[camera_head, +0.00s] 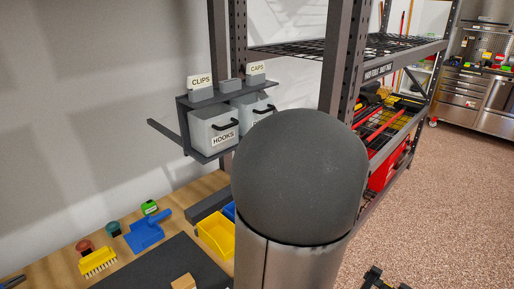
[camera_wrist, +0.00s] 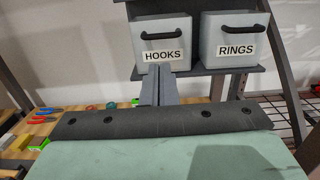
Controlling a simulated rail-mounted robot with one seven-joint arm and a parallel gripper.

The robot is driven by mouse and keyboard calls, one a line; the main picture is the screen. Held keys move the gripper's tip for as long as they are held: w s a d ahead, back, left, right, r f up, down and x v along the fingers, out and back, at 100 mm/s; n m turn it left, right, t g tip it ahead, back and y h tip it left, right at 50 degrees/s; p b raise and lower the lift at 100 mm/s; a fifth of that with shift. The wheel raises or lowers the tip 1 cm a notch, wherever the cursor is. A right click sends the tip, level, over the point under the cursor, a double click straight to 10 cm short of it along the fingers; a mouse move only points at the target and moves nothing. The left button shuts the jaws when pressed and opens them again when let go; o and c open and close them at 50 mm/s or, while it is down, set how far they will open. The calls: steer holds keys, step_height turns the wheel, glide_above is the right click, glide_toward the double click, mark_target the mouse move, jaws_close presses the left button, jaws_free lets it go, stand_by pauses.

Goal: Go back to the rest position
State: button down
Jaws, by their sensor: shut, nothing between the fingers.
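My gripper (camera_wrist: 158,70) shows in the wrist view, its two grey fingers together and nothing between them. The fingertips appear just below the HOOKS label, in front of the bin rack. I cannot tell how far they are from it. The light grey HOOKS bin (camera_wrist: 160,27) and RINGS bin (camera_wrist: 235,27) stand side by side, both with black handles. In the head view my own dark rounded arm link fills the middle and hides part of the rack. My gripper cannot be made out there.
The dark rack (camera_head: 183,118) holds the bins beside a shelving post (camera_head: 338,60). The wooden bench (camera_head: 60,260) carries a yellow brush (camera_head: 97,262), a blue dustpan (camera_head: 145,232) and a yellow bin (camera_head: 215,236). Open speckled floor (camera_head: 450,190) lies at right.

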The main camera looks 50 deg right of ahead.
steer(key=shift+s+r, duration=0.1)
steer(key=shift+s, duration=0.35)
